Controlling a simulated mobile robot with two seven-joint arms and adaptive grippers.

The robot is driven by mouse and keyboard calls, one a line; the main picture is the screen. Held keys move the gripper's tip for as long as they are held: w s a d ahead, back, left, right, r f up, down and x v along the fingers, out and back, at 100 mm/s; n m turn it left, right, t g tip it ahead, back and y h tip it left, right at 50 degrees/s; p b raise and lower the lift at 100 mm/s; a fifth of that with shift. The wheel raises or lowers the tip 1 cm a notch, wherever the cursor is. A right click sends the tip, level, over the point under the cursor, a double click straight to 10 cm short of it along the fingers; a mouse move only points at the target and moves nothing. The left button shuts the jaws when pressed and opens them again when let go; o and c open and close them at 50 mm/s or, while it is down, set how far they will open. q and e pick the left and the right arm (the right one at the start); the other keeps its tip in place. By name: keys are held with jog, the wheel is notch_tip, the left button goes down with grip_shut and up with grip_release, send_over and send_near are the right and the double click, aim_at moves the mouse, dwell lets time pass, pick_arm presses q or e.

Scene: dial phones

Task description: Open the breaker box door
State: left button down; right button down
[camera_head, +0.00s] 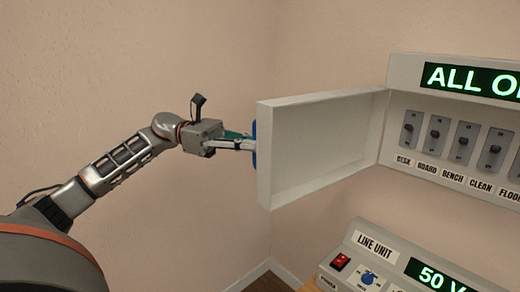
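The breaker box door (320,139) is a white shallow panel, swung wide open to the left of the breaker box (398,90). Its inner face shows. A blue part (254,144), probably the handle, peeks out behind the door's left edge. My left gripper (250,143) reaches this blue part from the left, its fingertips at or against it. The door edge and the blue part hide the tips, so I cannot tell whether they grip it. My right gripper is not in view.
The open box shows several grey switches (437,133) with labels and a green-lit display (470,80) reading "ALL O…", cut off. Below stands a line unit (375,245) with a red switch, blue knob and "50 V" display. Bare wall surrounds my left arm.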

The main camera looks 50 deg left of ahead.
pick_arm(q)
jog(key=shift+a, duration=0.2)
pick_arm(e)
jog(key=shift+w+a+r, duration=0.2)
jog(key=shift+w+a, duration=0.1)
pick_arm(q)
jog(key=c, duration=2.2)
grip_release()
jog(key=shift+r, duration=0.1)
jog(key=shift+o, duration=0.2)
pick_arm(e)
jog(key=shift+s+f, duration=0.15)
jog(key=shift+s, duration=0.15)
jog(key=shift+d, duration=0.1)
